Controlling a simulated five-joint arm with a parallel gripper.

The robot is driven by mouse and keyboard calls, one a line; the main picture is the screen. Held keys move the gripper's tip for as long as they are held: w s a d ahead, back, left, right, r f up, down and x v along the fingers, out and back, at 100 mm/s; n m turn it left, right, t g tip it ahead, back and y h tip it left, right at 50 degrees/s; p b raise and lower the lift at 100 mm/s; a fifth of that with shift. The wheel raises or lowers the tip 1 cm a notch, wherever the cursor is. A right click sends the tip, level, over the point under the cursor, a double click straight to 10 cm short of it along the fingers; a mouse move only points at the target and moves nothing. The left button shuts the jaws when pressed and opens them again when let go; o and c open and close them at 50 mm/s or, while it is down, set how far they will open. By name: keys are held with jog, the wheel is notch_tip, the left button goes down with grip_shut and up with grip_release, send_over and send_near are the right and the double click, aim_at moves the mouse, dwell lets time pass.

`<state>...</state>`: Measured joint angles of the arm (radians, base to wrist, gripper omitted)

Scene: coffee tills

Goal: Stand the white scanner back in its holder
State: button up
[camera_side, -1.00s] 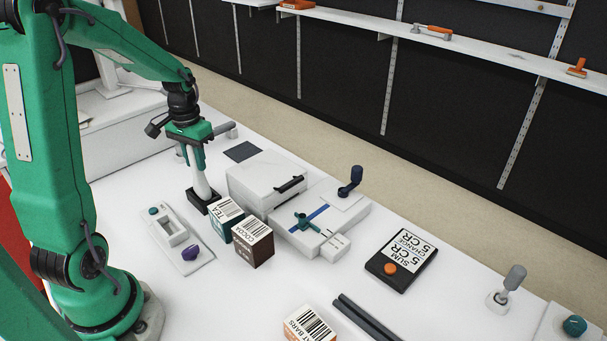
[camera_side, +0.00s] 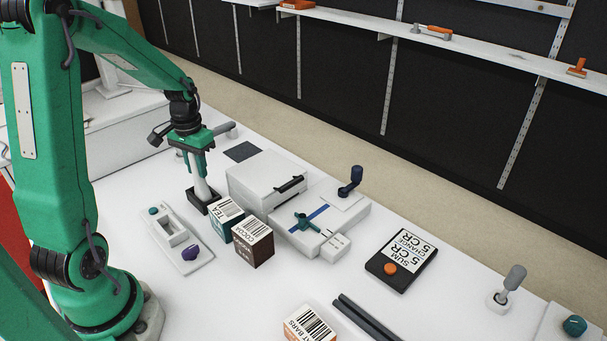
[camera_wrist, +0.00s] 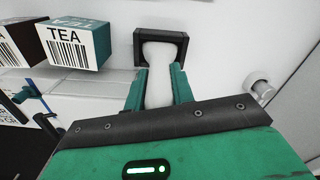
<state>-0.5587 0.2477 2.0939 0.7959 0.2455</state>
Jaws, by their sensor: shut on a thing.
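The white scanner (camera_side: 201,187) stands near upright below my gripper (camera_side: 198,162), with its lower end in the black square holder (camera_side: 204,204). In the wrist view my gripper (camera_wrist: 157,85) is shut on the scanner (camera_wrist: 158,60), one green finger on each side of it. The far end of the scanner reaches into the frame of the black holder (camera_wrist: 139,44). I cannot tell whether it rests on the holder's bottom.
The tea box (camera_side: 226,219) and the cocoa box (camera_side: 253,247) stand close to the right of the holder. A white till machine (camera_side: 262,185) is behind them. A white panel with a purple knob (camera_side: 190,253) lies in front. The counter behind the gripper holds a grey rod (camera_side: 231,131).

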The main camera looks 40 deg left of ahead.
jog(key=shift+f, duration=0.35)
dwell(0.3)
jog(key=o, duration=0.9)
jog(key=shift+r, duration=0.1)
jog(key=shift+r, duration=3.8)
jog(key=shift+d, duration=0.1)
